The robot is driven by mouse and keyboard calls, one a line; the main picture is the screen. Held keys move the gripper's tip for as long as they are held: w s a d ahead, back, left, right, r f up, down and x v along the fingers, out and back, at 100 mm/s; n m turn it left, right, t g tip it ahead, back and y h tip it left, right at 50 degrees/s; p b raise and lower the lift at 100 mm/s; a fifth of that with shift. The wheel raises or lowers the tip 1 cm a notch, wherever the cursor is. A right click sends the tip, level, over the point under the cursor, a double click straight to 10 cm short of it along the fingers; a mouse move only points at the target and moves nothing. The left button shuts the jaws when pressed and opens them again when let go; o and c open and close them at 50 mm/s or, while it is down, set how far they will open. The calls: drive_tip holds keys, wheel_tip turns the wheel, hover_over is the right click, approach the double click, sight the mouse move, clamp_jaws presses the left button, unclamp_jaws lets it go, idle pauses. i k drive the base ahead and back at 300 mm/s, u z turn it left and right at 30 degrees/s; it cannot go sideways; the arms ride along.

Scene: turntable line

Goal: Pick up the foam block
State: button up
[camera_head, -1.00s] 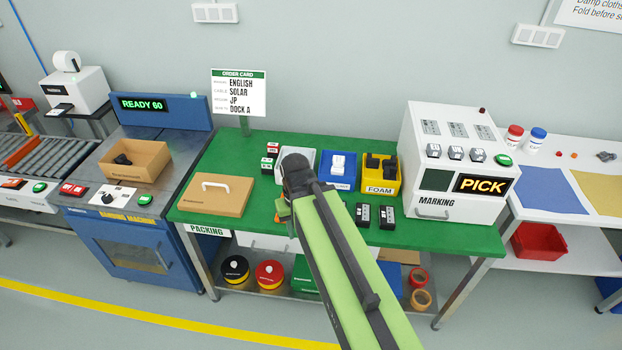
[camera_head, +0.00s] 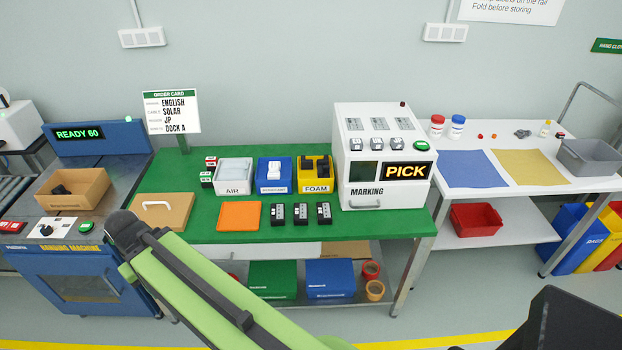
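Dark foam blocks (camera_head: 322,168) sit in a yellow bin (camera_head: 316,188) labelled FOAM on the green packing table, left of the white marking machine. Their exact number and shapes are hard to tell. My green arm with a dark joint rises from the bottom of the picture towards the left, over the table's front left corner. My gripper does not show, so its state and any hold are hidden. The arm is well apart from the foam bin.
A blue bin (camera_head: 276,187) and a white AIR bin (camera_head: 234,188) stand left of the foam. An orange square (camera_head: 240,217) and several small black items lie in front. The marking machine (camera_head: 383,160) stands close right. A cardboard box (camera_head: 161,213) lies left.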

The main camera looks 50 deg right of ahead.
sight(324, 173)
drive_tip(key=z, duration=0.35)
drive_tip(key=i, duration=1)
drive_tip(key=u, duration=0.3)
